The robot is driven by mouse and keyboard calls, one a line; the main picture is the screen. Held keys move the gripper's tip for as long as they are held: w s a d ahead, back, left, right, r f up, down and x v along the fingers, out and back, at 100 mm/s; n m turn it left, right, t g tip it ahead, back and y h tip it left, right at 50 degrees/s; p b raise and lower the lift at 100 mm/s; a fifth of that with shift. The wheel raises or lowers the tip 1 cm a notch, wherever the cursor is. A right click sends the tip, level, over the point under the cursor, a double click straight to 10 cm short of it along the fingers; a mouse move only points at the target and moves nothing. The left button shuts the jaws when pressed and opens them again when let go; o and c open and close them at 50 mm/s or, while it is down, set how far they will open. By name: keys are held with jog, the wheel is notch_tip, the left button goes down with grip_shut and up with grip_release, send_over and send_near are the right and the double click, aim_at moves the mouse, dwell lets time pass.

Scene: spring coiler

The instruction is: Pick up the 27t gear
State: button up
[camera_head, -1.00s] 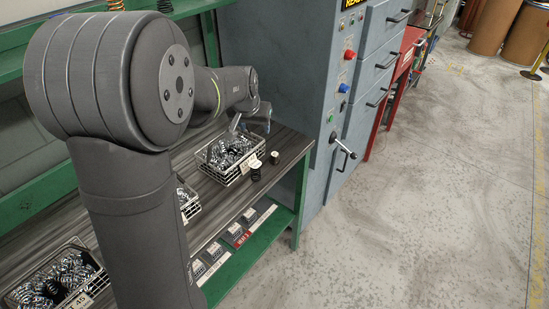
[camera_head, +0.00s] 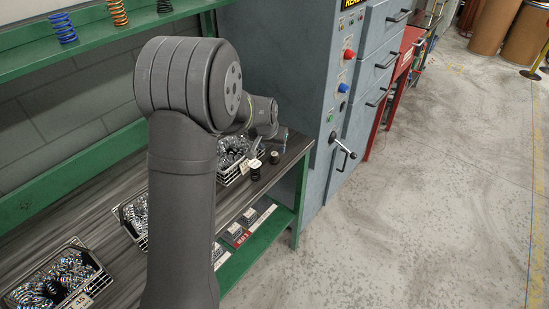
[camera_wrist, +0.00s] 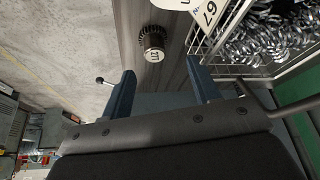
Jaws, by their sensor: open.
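A small dark toothed gear (camera_wrist: 153,45) with a white marked face shows in the wrist view, just beyond my fingertips. Its marking is too small to read surely. It appears to be the small dark piece (camera_head: 274,157) near the bench's right end in the head view. My gripper (camera_wrist: 162,80) is open and empty, its two blue-grey fingers spread, with the gear ahead of the gap and slightly left of its middle. In the head view my gripper (camera_head: 284,138) hangs above the bench end, partly hidden by the arm.
A second dark piece with a pale top (camera_head: 255,170) stands close by. A wire basket of springs (camera_wrist: 255,45), tagged 67, lies right of the gear in the wrist view. The bench edge and open floor are at left. A grey cabinet (camera_head: 280,60) stands beyond the bench.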

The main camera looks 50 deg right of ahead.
aim_at(274, 154)
jog(key=x, duration=0.4)
jog(key=shift+s+a+f, duration=0.15)
jog(key=shift+s, duration=0.2)
jog(key=shift+w+d+f, duration=0.1)
jog(key=shift+d+f, duration=0.15)
jog(key=shift+f, duration=0.35)
jog(key=shift+c, duration=0.3)
jog(key=c, duration=1.1)
jog(key=shift+r, duration=0.1)
jog(key=shift+c, duration=0.2)
